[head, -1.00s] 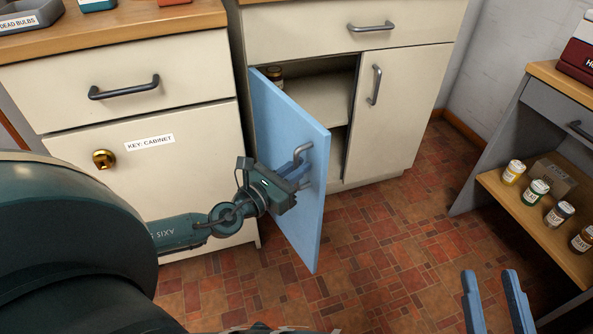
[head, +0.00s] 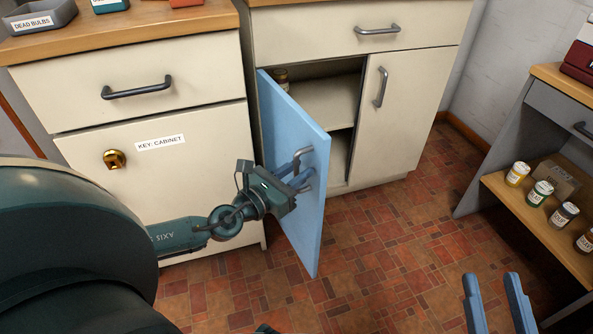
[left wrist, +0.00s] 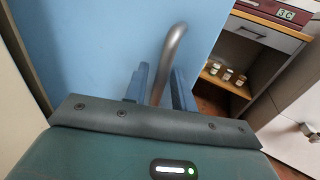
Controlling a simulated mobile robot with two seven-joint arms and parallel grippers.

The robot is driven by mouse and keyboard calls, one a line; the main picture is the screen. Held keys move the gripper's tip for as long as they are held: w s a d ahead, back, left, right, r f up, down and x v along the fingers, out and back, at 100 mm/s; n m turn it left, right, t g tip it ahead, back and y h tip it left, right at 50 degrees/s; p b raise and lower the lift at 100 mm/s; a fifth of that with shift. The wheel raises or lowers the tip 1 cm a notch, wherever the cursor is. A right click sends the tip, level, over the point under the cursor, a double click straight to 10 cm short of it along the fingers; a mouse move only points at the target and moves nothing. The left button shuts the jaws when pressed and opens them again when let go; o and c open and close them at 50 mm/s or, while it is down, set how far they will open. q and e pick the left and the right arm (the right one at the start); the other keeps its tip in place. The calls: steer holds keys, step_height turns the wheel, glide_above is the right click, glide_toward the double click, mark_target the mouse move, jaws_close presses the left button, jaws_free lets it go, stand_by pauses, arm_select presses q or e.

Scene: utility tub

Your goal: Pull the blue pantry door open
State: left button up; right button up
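The blue pantry door (head: 290,150) stands swung well out from the cream cabinet, baring shelves behind it. Its grey bar handle (head: 309,160) is on the outer face near the free edge; it also shows in the left wrist view (left wrist: 172,48). My left gripper (head: 303,172) is at this handle with its fingers apart. In the left wrist view the bar passes between the fingers with a visible gap, so it does not look clamped. My right gripper (head: 493,280) is low at the right, open and empty, away from the door.
A cream key cabinet (head: 200,175) stands left of the door's hinge side. A closed cream door (head: 395,120) is right of the opening. A grey shelf unit with several jars (head: 540,193) stands at the right. The tiled floor (head: 400,240) is clear.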

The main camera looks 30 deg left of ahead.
arm_select(q)
steer(key=p+v, duration=0.1)
steer(key=v, duration=1.2)
steer(key=shift+r, duration=0.1)
stand_by(0.4)
